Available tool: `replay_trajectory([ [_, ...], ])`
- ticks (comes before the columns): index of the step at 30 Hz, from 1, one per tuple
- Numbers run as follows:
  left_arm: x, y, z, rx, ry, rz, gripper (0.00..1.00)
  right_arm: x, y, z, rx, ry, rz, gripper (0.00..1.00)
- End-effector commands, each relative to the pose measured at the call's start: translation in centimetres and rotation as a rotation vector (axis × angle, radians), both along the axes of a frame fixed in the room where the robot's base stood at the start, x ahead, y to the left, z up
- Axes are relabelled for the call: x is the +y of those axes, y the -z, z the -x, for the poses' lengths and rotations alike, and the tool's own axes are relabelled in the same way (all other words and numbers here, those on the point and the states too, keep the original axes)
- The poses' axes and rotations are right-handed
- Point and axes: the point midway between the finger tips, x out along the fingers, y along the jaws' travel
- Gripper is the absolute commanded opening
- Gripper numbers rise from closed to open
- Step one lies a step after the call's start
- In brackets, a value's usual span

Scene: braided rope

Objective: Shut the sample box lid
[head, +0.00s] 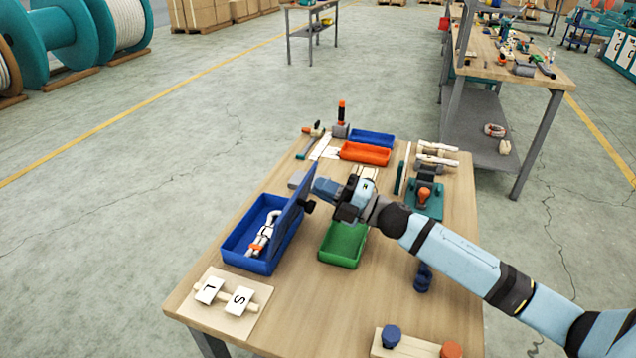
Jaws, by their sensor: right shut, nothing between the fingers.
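The sample box (230,250) is an open blue tray at the left of the table, with pale rope pieces (263,233) inside. Its blue lid (293,212) stands steeply raised along the box's right side. My right gripper (309,205) is shut and empty, close against the lid's outer right face. I cannot tell whether it touches the lid. The arm reaches in from the lower right. My left gripper is not in view.
A green tray (342,258) stands just right of the lid, below my right arm. A board with marked blocks (226,302) lies in front of the box. Orange (365,153) and blue (372,138) trays stand at the back.

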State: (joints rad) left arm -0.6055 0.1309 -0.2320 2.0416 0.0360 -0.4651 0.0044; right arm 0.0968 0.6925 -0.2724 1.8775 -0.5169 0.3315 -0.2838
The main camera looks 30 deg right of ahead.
Motion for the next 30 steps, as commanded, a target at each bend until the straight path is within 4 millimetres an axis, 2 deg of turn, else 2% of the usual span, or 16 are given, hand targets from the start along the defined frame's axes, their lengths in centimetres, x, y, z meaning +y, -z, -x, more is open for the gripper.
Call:
replay_trajectory([
  [6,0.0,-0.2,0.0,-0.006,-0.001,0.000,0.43,0.8,-0.3,-0.9,0.000,0.000,0.000,0.00],
  [17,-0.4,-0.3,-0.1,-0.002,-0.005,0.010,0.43,0.8,-0.4,-0.9,0.002,0.000,0.002,0.00],
  [30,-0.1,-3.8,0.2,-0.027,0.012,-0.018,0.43,1.0,-1.8,-2.2,0.104,0.001,0.092,0.00],
])
